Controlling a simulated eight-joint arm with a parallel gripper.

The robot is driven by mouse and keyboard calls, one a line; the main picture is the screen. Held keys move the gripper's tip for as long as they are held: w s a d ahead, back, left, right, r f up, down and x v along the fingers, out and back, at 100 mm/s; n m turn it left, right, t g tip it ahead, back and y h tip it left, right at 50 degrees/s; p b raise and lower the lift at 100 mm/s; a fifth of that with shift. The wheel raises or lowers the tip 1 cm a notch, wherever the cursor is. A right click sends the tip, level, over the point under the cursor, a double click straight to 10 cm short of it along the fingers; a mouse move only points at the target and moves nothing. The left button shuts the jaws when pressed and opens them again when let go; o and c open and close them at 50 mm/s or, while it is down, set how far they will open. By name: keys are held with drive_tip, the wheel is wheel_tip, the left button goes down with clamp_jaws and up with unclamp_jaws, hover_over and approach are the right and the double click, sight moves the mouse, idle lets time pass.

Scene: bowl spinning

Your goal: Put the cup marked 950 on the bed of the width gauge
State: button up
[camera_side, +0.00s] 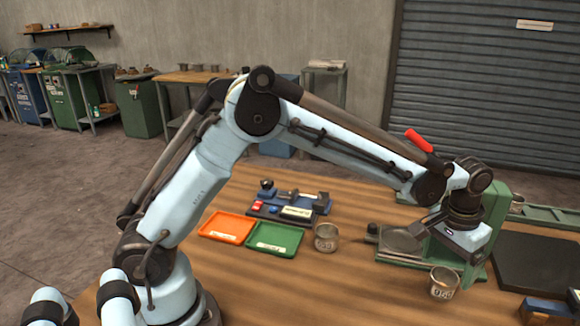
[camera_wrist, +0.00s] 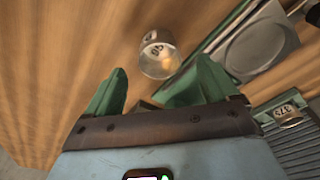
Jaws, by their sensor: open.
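A metal cup (camera_side: 443,282) stands upright on the wooden table at the front right; its label looks like 950, though hard to read. I take it to be the cup (camera_wrist: 160,62) ahead of my fingers in the wrist view, where its label is turned and partly legible. My gripper (camera_wrist: 162,74) is open and empty, its green fingers spread on either side of the cup's near end; I cannot tell the distance. In the side view the fingers are unclear. A blue device (camera_side: 290,207) with a red button, probably the width gauge, sits at the back; its bed looks empty.
Another cup (camera_side: 326,237) stands beside the green tray (camera_side: 274,239) and orange tray (camera_side: 227,227). A green machine with a round grey plate (camera_side: 400,241) stands behind the front cup. A cup marked 375 (camera_wrist: 288,116) is by a green slatted rack. A dark mat (camera_side: 540,262) lies right.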

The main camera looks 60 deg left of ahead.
sight(446, 274)
drive_tip(key=f, duration=0.5)
drive_tip(key=shift+w, duration=0.35)
drive_tip(key=c, duration=1.2)
drive_tip(key=shift+r, duration=0.55)
wheel_tip(446, 274, up, 3)
drive_tip(key=shift+f, duration=0.2)
drive_tip(key=s+d+r, duration=0.7)
drive_tip(key=s, duration=0.1)
drive_tip(key=s+a+r, duration=0.2)
drive_tip(key=a, duration=0.5)
drive_tip(key=s+a+r, duration=0.2)
drive_tip(key=s+a, duration=0.1)
drive_tip(key=a, duration=0.4)
drive_tip(key=s+a+r, duration=0.2)
drive_tip(key=s+a, duration=0.1)
drive_tip(key=a, duration=0.4)
drive_tip(key=shift+a+r, duration=0.25)
drive_tip(key=shift+r, duration=0.05)
